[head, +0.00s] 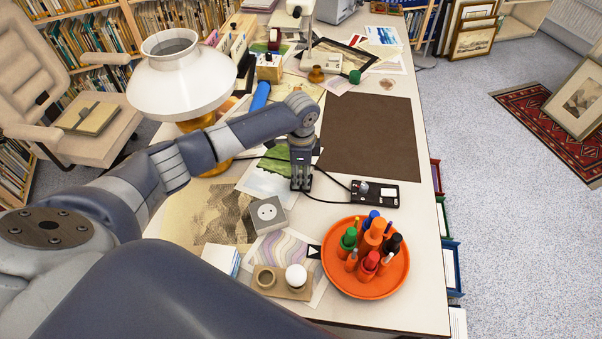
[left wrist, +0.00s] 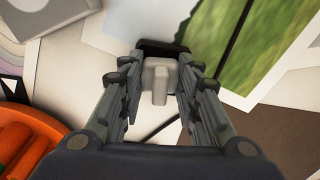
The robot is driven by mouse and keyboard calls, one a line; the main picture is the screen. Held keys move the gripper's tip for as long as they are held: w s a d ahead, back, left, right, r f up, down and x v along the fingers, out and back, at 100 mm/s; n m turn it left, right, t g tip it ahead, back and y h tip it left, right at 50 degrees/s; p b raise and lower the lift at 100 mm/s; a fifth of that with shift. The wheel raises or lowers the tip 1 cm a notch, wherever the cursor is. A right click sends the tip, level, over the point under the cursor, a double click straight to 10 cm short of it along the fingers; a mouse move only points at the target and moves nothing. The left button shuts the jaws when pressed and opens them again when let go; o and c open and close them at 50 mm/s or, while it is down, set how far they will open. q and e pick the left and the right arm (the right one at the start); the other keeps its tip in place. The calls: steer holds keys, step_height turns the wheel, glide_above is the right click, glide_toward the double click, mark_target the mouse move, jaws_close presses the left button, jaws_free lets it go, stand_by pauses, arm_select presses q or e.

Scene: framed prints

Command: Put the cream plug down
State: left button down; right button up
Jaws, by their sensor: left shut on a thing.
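My left gripper (head: 300,184) reaches down over the prints at the middle of the table. In the left wrist view, its two fingers (left wrist: 160,95) are shut on a pale cream plug (left wrist: 158,74). A dark piece shows just beyond the plug, and I cannot tell whether they touch. In the head view the fingers hide the plug. I cannot tell whether the plug touches the surface below. My right gripper is out of view.
A black power strip (head: 375,193) with a cable lies right of the gripper. A grey socket box (head: 268,213) is near left. An orange tray (head: 340,275) holds pens and bottles. A white lamp (head: 182,85) stands behind the arm. A brown mat (head: 368,135) lies bare.

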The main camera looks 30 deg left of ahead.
mark_target(301, 171)
arm_select(q)
steer(key=c, duration=1.3)
jaws_free()
steer(key=shift+s+f, duration=0.25)
steer(key=shift+f, duration=0.15)
steer(key=shift+c, duration=0.2)
steer(key=shift+o, duration=0.8)
steer(key=shift+f, duration=0.2)
step_height(301, 171, up, 14)
steer(key=shift+w+f, duration=0.15)
steer(key=shift+w, duration=0.1)
